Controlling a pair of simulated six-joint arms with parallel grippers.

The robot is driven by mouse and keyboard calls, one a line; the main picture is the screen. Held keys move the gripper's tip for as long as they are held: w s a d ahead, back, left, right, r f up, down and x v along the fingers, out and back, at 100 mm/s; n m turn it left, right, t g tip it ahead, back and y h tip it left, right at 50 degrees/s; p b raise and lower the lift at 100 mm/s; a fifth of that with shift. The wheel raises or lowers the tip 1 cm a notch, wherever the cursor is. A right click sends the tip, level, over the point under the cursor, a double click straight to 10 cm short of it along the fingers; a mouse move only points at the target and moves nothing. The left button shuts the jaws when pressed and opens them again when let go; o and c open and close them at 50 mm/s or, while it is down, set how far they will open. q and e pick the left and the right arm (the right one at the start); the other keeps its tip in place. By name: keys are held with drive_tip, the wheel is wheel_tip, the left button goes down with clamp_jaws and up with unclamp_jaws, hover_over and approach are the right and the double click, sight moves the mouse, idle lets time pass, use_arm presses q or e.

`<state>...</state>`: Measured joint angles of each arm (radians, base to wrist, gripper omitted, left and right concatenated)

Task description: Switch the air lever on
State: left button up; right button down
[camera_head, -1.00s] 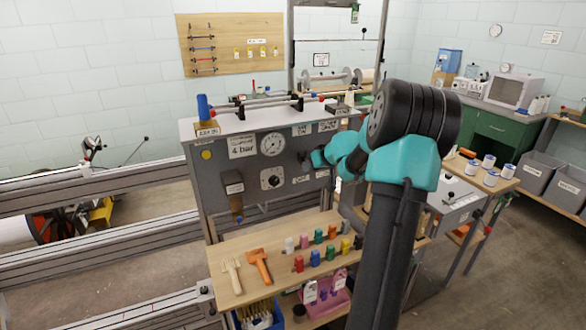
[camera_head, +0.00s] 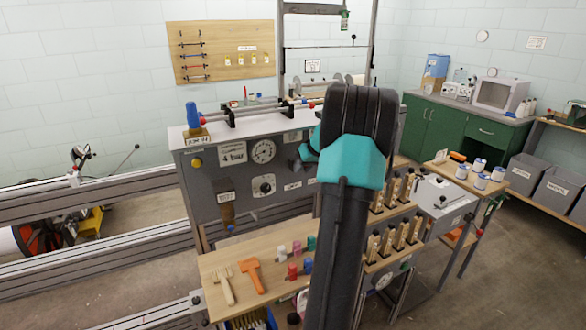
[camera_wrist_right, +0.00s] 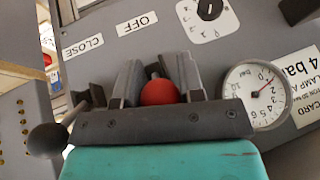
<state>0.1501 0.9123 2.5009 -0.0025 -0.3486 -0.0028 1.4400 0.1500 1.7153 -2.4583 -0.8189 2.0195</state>
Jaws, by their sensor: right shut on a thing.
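The air lever shows as a red ball knob (camera_wrist_right: 158,92) in the right wrist view, in front of the grey panel (camera_wrist_right: 150,47). My right gripper (camera_wrist_right: 157,82) is shut on it, one finger on each side; the fingers hide most of its shaft. An OFF label (camera_wrist_right: 138,23) and a CLOSE label (camera_wrist_right: 83,46) are on the panel close by. In the head view my right arm reaches to the grey panel (camera_head: 207,197), and its links cover the lever. The pressure gauge (camera_wrist_right: 257,95) is beside the gripper in the wrist view. My left gripper is out of view.
A black ball handle (camera_wrist_right: 47,140) stands at the left of the gripper in the wrist view. A dial (camera_head: 264,187) is on the panel. Below, a wooden shelf (camera_head: 240,305) holds an orange tool (camera_head: 252,274), a comb and several coloured pegs.

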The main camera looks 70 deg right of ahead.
drive_tip(key=shift+d+r, duration=0.1)
drive_tip(key=shift+r, duration=0.1)
drive_tip(key=c, duration=0.8)
unclamp_jaws()
drive_tip(key=shift+f, duration=0.1)
drive_tip(key=shift+o, duration=0.2)
drive_tip(key=v, duration=1.7)
drive_tip(key=shift+r, duration=0.25)
drive_tip(key=shift+w, duration=0.1)
